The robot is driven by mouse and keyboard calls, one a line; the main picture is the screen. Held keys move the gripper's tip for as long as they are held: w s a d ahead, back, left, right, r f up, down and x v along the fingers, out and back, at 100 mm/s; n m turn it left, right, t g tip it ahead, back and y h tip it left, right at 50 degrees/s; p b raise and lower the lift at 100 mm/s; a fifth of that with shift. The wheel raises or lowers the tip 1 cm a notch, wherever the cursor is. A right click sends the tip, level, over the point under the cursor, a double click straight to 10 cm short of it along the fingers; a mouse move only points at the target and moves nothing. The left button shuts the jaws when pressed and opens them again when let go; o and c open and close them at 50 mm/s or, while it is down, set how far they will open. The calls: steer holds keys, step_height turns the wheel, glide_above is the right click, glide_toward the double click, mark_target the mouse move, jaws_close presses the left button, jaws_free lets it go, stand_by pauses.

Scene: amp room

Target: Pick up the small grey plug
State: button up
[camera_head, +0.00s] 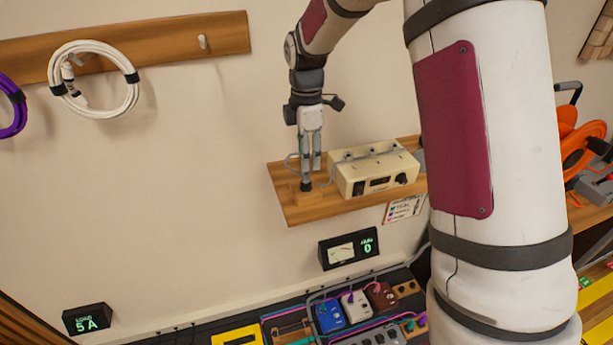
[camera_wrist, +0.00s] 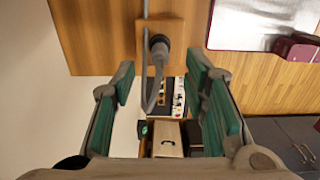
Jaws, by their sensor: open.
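The small grey plug (camera_head: 306,186) is dark grey and stands on a small wooden block (camera_head: 311,198) on the wall shelf (camera_head: 290,213). In the wrist view the plug (camera_wrist: 159,46) shows near the top middle, on its block (camera_wrist: 175,36), with a grey cable running from it. My gripper (camera_head: 310,166) points down just above the plug. In the wrist view my gripper (camera_wrist: 161,74) has its two green-padded fingers apart, with the plug showing in line with the gap between them. I see nothing held. Whether the fingertips reach down to the plug's sides I cannot tell.
A cream box with knobs (camera_head: 375,172) stands on the shelf close to the right of my gripper. Grey cable loops behind the fingers. A meter (camera_head: 347,250) hangs below the shelf, above a pedalboard (camera_head: 375,337).

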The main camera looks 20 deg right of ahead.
mark_target(306, 178)
step_height(306, 178, down, 4)
steer(key=shift+s+a+p, duration=0.1)
steer(key=shift+p, duration=0.6)
steer(key=shift+f, duration=0.65)
jaws_close()
